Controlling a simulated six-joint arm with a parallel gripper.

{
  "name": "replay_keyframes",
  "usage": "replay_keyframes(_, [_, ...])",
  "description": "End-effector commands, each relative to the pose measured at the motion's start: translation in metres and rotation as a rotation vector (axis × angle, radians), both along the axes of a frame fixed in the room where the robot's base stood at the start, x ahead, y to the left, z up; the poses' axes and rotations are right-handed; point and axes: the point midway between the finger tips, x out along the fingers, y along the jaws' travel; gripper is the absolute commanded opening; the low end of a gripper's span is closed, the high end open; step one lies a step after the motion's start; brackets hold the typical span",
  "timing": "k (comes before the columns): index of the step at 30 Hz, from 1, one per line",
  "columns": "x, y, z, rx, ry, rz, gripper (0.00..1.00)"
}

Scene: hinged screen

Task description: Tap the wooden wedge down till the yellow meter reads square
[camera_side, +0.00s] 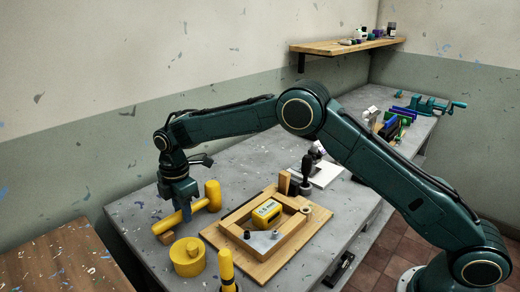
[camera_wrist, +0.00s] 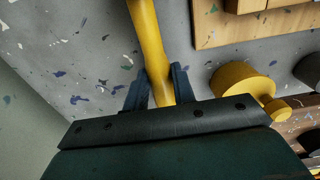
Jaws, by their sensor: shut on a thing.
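My gripper (camera_side: 181,203) is shut on the handle of a yellow mallet (camera_side: 213,195) at the left of the bench. The mallet lies nearly level, its head to the right. In the wrist view the yellow handle (camera_wrist: 148,40) passes between my gripper's jaws (camera_wrist: 160,88). A small upright wooden piece (camera_side: 284,183), which looks like the wedge, stands at the back of a wooden frame (camera_side: 241,214) on a board. The yellow meter (camera_side: 267,213) lies inside the frame; its display seems to end in "mm", and the digits are too small to read surely.
A yellow cylinder (camera_side: 187,258) and an upright yellow handle (camera_side: 227,268) stand in front of the mallet. A dark upright tool (camera_side: 307,174) stands behind the frame. A shelf (camera_side: 345,46) hangs on the back wall. The bench (camera_side: 140,215) is clear at far left.

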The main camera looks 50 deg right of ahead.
Motion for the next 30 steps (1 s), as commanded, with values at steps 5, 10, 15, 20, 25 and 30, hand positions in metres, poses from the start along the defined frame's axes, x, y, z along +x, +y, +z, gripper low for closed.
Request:
replay_keyframes(5, [0.001,0.000,0.004,0.001,-0.003,-0.001,0.00])
replay_keyframes(10, [0.001,0.000,0.011,0.001,-0.003,-0.001,0.00])
replay_keyframes(15, [0.001,0.000,0.021,0.001,-0.003,0.000,0.00])
replay_keyframes(20, [0.001,0.000,0.030,0.001,-0.003,0.000,0.00])
replay_keyframes(25, [0.001,0.000,0.039,0.001,-0.003,0.000,0.00])
replay_keyframes(30, [0.001,0.000,0.049,0.001,-0.003,0.000,0.00])
